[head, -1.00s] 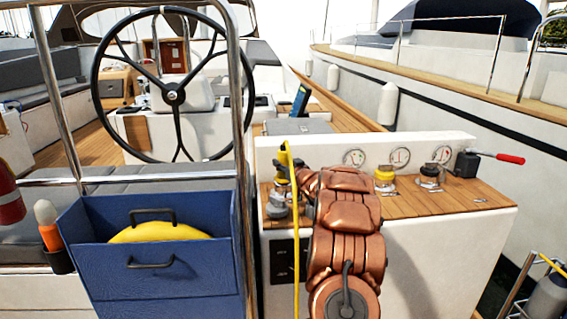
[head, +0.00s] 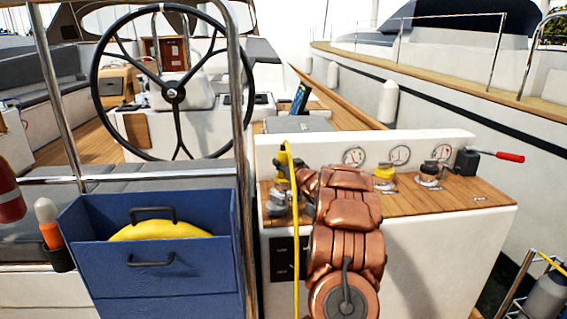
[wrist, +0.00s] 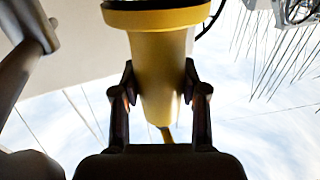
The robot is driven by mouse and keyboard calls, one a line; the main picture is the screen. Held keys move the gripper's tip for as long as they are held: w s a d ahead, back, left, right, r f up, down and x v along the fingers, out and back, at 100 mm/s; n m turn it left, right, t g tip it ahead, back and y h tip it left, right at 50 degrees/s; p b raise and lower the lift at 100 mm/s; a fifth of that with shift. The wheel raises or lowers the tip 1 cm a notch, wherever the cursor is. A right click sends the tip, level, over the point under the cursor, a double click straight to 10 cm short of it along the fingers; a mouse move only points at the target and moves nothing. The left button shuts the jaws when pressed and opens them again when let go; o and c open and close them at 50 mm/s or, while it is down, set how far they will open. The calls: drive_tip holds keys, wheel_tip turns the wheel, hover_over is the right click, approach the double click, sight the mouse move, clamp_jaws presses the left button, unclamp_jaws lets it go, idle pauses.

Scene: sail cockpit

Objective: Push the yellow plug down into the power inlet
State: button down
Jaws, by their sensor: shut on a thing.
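The yellow plug (wrist: 160,75) is between the two fingers of my gripper (wrist: 160,88) in the wrist view. My gripper is shut on its tapered body, and its wide collar is at the top of that picture. In the head view the yellow plug (head: 284,158) looks upright at the left end of the console, with its yellow cable (head: 296,250) hanging down the front. A grey metal fitting (head: 277,207) shows just below it, probably the power inlet. My copper arm partly hides this spot, and I cannot tell how far the plug sits in it.
The wooden console top (head: 465,193) also carries a yellow-capped fitting (head: 385,177), a dark-topped fitting (head: 430,173) and a red-handled lever (head: 508,156). A blue box (head: 150,275) and a steel rail (head: 240,130) stand close on the left. Gauges line the white panel behind.

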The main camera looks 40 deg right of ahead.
drive_tip(key=c, duration=0.9)
unclamp_jaws()
drive_tip(key=shift+s, duration=0.1)
